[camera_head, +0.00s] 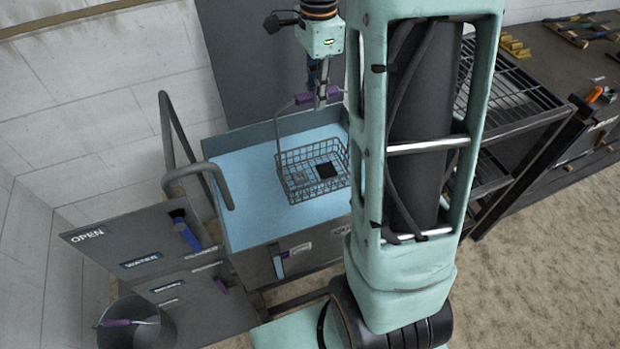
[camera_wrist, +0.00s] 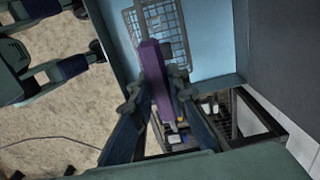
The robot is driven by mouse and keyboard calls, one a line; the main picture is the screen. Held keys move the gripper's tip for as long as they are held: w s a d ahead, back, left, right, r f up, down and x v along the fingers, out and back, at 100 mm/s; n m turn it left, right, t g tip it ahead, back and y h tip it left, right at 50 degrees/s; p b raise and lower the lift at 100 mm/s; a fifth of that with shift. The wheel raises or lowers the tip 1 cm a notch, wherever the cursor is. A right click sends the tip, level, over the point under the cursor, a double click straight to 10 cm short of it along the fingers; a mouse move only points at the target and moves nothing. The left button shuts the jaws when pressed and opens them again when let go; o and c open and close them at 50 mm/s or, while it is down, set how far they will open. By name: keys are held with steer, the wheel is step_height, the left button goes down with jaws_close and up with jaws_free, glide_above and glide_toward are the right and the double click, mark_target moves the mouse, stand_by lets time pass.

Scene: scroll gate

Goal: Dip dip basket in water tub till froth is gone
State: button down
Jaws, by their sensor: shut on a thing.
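The dip basket (camera_head: 312,170) is a dark wire basket with a tall handle ending in a purple grip (camera_wrist: 154,75). It hangs over or at the light-blue water of the water tub (camera_head: 247,245); I cannot tell how deep it sits. A dark square piece (camera_head: 326,170) and a lighter piece (camera_head: 299,178) lie in the basket. My gripper (camera_head: 320,98) is above the tub, shut on the purple grip. In the wrist view my gripper (camera_wrist: 160,105) has a finger on each side of it, and the basket (camera_wrist: 160,25) shows beyond. I see no clear froth on the water.
A grey cabinet with an "OPEN" label (camera_head: 88,233) and a bent rail (camera_head: 178,140) stand left of the tub. A bucket (camera_head: 138,325) with a purple-handled tool is at bottom left. A wire rack (camera_head: 505,100) and workbench (camera_head: 560,60) stand at right.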

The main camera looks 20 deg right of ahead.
step_height(320, 180, up, 12)
steer(key=p, duration=0.9)
steer(key=shift+p, duration=0.35)
steer(key=shift+w, duration=0.1)
